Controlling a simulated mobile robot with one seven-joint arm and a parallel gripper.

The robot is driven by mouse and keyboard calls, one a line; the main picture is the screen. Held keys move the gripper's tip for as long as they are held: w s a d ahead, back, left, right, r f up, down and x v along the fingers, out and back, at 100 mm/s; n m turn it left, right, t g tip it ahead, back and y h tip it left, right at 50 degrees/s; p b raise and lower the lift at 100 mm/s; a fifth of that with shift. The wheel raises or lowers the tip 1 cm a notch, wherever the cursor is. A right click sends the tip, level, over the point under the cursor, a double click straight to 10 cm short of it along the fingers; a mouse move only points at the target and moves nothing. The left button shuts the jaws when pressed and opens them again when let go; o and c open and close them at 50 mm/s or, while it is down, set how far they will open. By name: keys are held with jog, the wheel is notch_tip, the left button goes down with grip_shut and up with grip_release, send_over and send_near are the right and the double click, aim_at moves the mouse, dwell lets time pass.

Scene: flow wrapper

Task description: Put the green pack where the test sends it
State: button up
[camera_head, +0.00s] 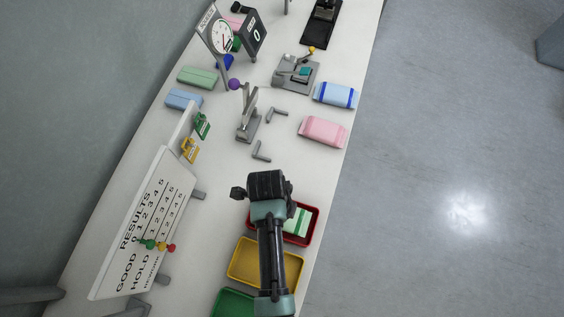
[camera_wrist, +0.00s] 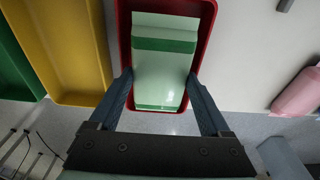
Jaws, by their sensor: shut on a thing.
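The green pack (camera_wrist: 165,70), pale green with darker green bands, is in the red tray (camera_wrist: 124,40) in the wrist view. My gripper (camera_wrist: 160,82) has one finger on each long side of the pack and is shut on it. The pack looks lowered inside the tray walls; whether it touches the floor cannot be told. In the head view the pack (camera_head: 300,222) shows partly in the red tray (camera_head: 314,226), with my arm covering the rest and the fingertips.
The yellow tray (camera_head: 234,262) and green tray (camera_head: 224,300) stand beside the red one. The results board (camera_head: 140,225) with coloured pegs is at left. A pink pack (camera_head: 323,131), a blue pack (camera_head: 335,95), a dial (camera_head: 221,37) and small fixtures lie farther up the table.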

jog(key=o, duration=1.3)
jog(key=shift+r, duration=0.1)
notch_tip(320, 180, up, 13)
jog(key=a, duration=0.1)
jog(key=w+r+n+t+y+b, duration=0.15)
jog(key=w+r+n+t, duration=0.7)
jog(key=w+r, duration=0.85)
jog(key=w+r+n+t+b, duration=0.1)
jog(key=w+r+n+t, duration=0.35)
jog(key=r, duration=0.65)
notch_tip(320, 180, up, 19)
jog(key=s+n+t+b, duration=0.15)
jog(key=n+t, duration=0.25)
jog(key=t, duration=0.5)
jog(key=s+r+n+t, duration=0.1)
jog(key=s+r+t, duration=0.1)
jog(key=s+r, duration=0.1)
jog(key=s+d+r+n+t, duration=0.1)
jog(key=s+r+n+t, duration=0.1)
jog(key=s+r, duration=0.2)
jog(key=s+r+n+t, duration=0.1)
jog(key=s+r, duration=0.2)
jog(key=r, duration=0.3)
jog(key=shift+s+d+r+n+t, duration=0.15)
jog(key=shift+s+r+n+t, duration=0.15)
jog(key=shift+t, duration=0.1)
